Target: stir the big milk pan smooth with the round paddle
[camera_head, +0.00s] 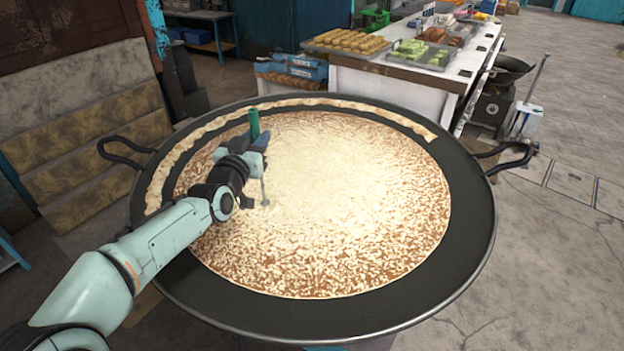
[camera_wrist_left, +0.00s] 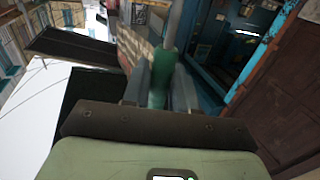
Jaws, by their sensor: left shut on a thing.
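The big milk pan (camera_head: 470,225) is a wide dark pan with a loop handle on either side. Its milk (camera_head: 340,180) is cream-white in the middle and mottled brown toward the edges. My left gripper (camera_head: 256,150) is over the left part of the pan, shut on the green handle of the paddle (camera_head: 254,123). The handle also shows between the fingers in the left wrist view (camera_wrist_left: 158,92). A thin grey shaft runs down below the gripper to the milk. The round end is mostly hidden, at or under the surface. My right gripper is out of view.
A pale, thick strip of skin (camera_head: 290,102) lies along the pan's far and left inner wall. A white counter (camera_head: 400,75) with trays of food stands behind the pan. A dark wok (camera_head: 510,68) is at the right. Open floor lies to the right.

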